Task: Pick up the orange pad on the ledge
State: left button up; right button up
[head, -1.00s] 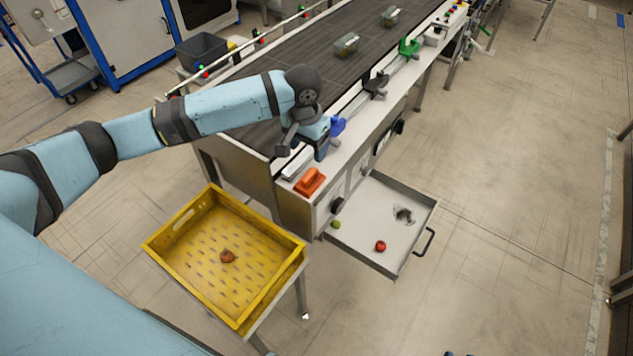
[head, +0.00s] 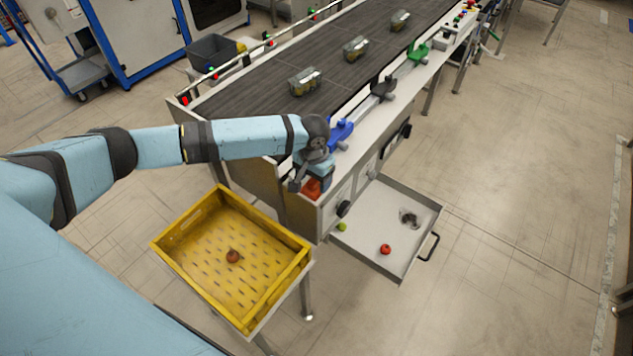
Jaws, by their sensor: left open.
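The orange pad (head: 312,188) lies on the pale ledge (head: 367,122) along the near side of the conveyor, close to its front end. My left gripper (head: 305,187) is right over the pad and hides much of it. Its jaws are open, one finger showing to the left of the pad. I cannot tell whether the fingers touch the pad. My right gripper is not in view.
A yellow crate (head: 168,249) with a reddish-brown item stands below left. An open drawer (head: 365,252) with a red item and a green item juts out right. Blue (head: 342,132), black (head: 383,88) and green (head: 418,52) pieces sit along the ledge. Clear packs ride the belt (head: 262,97).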

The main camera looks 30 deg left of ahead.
aim_at(313, 180)
pick_arm(q)
jog(key=shift+f, duration=0.85)
jog(key=c, duration=0.7)
notch_tip(313, 180, up, 20)
jog(key=b, duration=0.1)
jog(key=shift+o, duration=0.4)
